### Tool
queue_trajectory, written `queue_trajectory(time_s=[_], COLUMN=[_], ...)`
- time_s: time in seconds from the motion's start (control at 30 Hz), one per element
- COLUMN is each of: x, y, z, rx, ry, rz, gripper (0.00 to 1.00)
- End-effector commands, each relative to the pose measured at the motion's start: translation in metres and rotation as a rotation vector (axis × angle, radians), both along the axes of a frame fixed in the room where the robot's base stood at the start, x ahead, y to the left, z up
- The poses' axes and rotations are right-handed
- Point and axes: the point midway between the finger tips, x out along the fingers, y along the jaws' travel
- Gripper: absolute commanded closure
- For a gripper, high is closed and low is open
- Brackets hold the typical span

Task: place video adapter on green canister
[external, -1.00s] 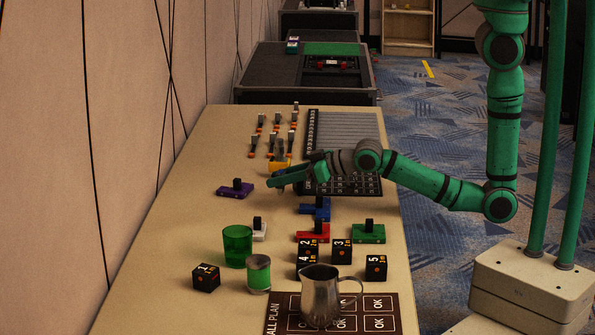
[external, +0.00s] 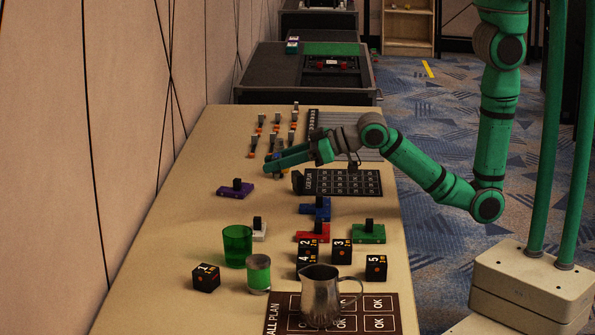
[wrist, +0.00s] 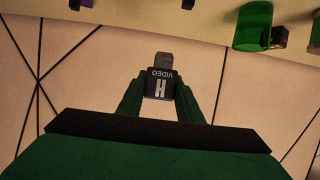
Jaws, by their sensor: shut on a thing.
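The video adapter (wrist: 161,78) is a small dark block with a white "VIDEO" label and a grey end. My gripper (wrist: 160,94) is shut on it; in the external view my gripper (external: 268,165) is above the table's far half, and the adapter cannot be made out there. The green canister (external: 258,274), green with pale ends, stands upright at the near left of the table, well nearer the camera than my gripper. A translucent green cup (external: 237,246) stands just behind it and shows in the wrist view (wrist: 253,24).
Black numbered cubes (external: 376,267) and a metal pitcher (external: 320,298) stand right of the canister. Purple (external: 235,190), blue (external: 315,210), red (external: 312,233) and green (external: 368,233) blocks lie between. Several small adapters (external: 277,120) stand at the far left. The wall borders the left side.

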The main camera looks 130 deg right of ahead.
Motion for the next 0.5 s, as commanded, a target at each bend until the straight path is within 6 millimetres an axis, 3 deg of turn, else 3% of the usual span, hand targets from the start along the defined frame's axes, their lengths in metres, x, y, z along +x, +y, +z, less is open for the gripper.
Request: queue_trajectory(time_s=[0.03, 0.2, 0.5], x=[0.015, 0.051, 0.087], y=[0.020, 0.082, 0.187], z=[0.008, 0.029, 0.061], rx=[-0.003, -0.003, 0.002], ry=[-0.003, -0.003, -0.005], rz=[0.038, 0.146, 0.311], gripper=[0.89, 0.89, 0.89])
